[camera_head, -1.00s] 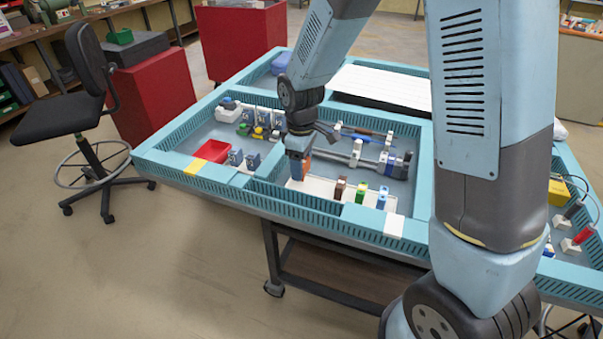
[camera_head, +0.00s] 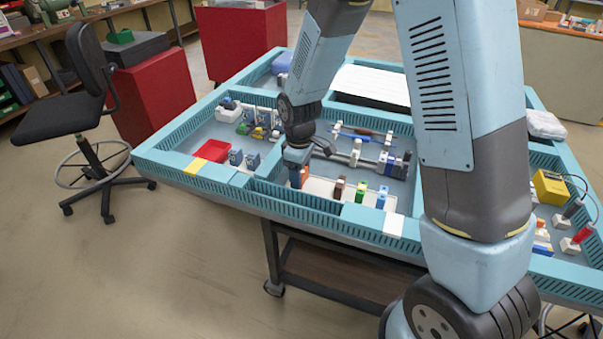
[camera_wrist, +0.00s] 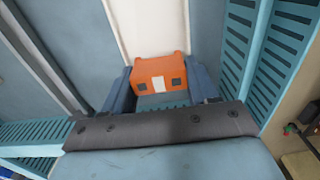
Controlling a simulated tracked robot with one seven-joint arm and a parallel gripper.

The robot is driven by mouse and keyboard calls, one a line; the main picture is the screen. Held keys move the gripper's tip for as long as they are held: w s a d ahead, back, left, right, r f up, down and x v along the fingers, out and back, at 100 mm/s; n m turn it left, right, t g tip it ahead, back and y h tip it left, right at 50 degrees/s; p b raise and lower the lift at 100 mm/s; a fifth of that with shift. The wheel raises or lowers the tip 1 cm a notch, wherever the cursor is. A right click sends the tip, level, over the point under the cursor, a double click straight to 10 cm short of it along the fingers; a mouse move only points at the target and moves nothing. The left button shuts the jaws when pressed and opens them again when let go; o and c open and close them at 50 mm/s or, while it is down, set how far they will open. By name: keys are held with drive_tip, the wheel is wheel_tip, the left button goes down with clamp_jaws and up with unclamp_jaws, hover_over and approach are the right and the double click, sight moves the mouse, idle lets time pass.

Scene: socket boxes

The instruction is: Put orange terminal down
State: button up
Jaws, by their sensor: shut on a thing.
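The orange terminal (camera_wrist: 160,70) sits between the two blue fingers of my gripper (camera_wrist: 160,84) in the wrist view, and my gripper is shut on it. In the head view the orange terminal (camera_head: 304,176) shows partly behind my gripper (camera_head: 297,168), at the left end of a white tray (camera_head: 321,187). In the wrist view the white tray (camera_wrist: 150,25) runs on beyond the terminal. I cannot tell whether the terminal touches the tray. A brown terminal (camera_head: 339,188), a green terminal (camera_head: 360,192) and a blue terminal (camera_head: 381,197) stand in a row on the tray to the right.
Slotted light-blue walls (camera_head: 300,204) edge the compartment close to my gripper. A red bin (camera_head: 212,150) and several small devices lie in the compartment to the left. Behind the tray lie a grey rod (camera_head: 344,155) and a screwdriver-like tool (camera_head: 362,133).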

drive_tip(key=shift+s+f, duration=0.1)
drive_tip(key=shift+f, duration=0.15)
